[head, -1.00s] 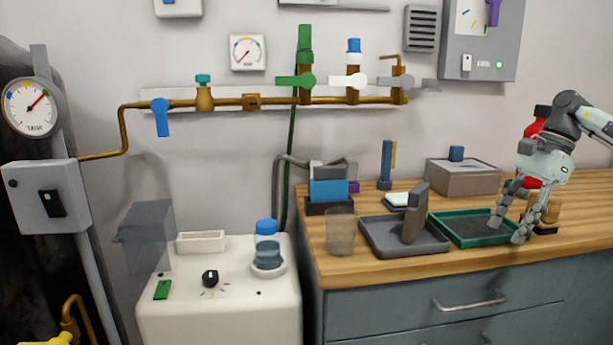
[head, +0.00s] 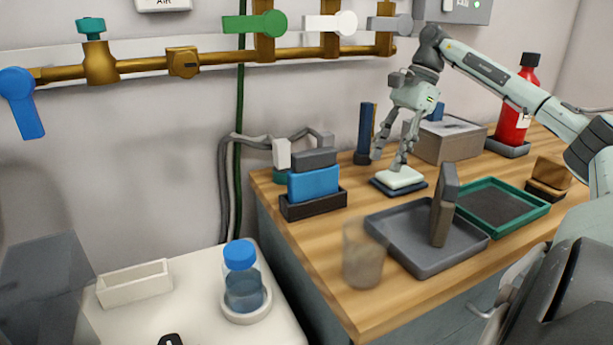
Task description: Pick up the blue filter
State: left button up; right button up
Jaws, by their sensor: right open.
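A bright blue slab (head: 313,184) stands upright in a dark holder (head: 314,207) at the left back of the wooden bench, in front of a dark grey slab (head: 313,158). A taller dark blue upright piece (head: 366,130) stands farther back, to its right. I cannot tell for certain which is the filter; the slab looks most like one. My right gripper (head: 389,159) is open and empty, fingers down, above or at a white pad (head: 401,177) on a dark base, right of the blue slab. Contact with the pad is unclear. My left gripper is out of view.
A grey tray (head: 400,252) with a leaning grey-brown block (head: 444,207), a clear beaker (head: 363,255) and a green-rimmed tray (head: 503,205) occupy the bench front. A grey box (head: 449,141) and red bottle (head: 516,105) stand behind. Cables run behind the holder.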

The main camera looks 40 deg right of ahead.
aim_at(314, 174)
jog(key=w+a, duration=0.1)
jog(key=a, duration=0.2)
jog(key=w+a, duration=0.1)
jog(key=a, duration=0.3)
jog(key=w+a+p, duration=0.1)
jog(key=a, duration=0.3)
jog(key=shift+w+a, duration=0.25)
jog(key=shift+w, duration=0.1)
jog(key=shift+a, duration=0.3)
jog(key=a, duration=0.1)
jog(key=w+a, duration=0.1)
jog(key=a, duration=0.2)
jog(key=shift+w+a+f+p, duration=0.2)
jog(key=shift+w+f+p, duration=0.05)
jog(key=shift+p, duration=0.05)
jog(key=shift+f, duration=0.25)
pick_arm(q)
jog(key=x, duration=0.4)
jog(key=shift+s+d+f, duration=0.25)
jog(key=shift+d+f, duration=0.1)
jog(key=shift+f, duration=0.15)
pick_arm(e)
grip_shut()
